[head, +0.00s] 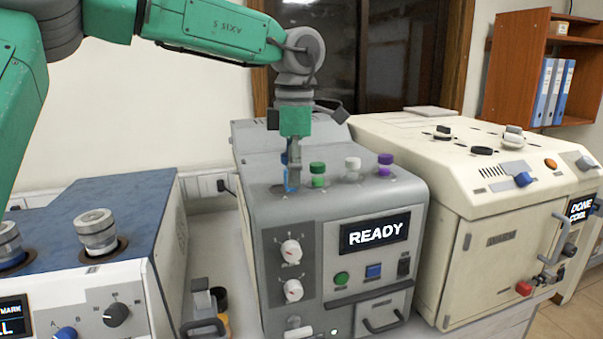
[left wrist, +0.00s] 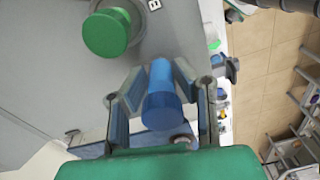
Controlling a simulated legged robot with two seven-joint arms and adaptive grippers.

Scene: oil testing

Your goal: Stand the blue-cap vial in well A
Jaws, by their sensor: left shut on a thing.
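The blue-cap vial (left wrist: 162,108) is between the two fingers of my left gripper (left wrist: 160,98), which is shut on it. In the head view my left gripper (head: 291,160) points down over the left end of the grey machine's top. The blue of the vial (head: 292,181) shows low between the fingers, at the dark leftmost well (head: 278,189), left of the green-cap vial. That well is partly hidden by the gripper, and I cannot tell how deep the vial sits. My right gripper is not in view.
On the grey machine (head: 350,205), showing READY, green-cap (head: 317,175), white-cap (head: 352,168) and purple-cap (head: 385,166) vials stand in a row to the right. The green cap (left wrist: 107,32) is close beside my fingers. A cream machine (head: 500,210) and a blue-topped machine (head: 125,205) flank it.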

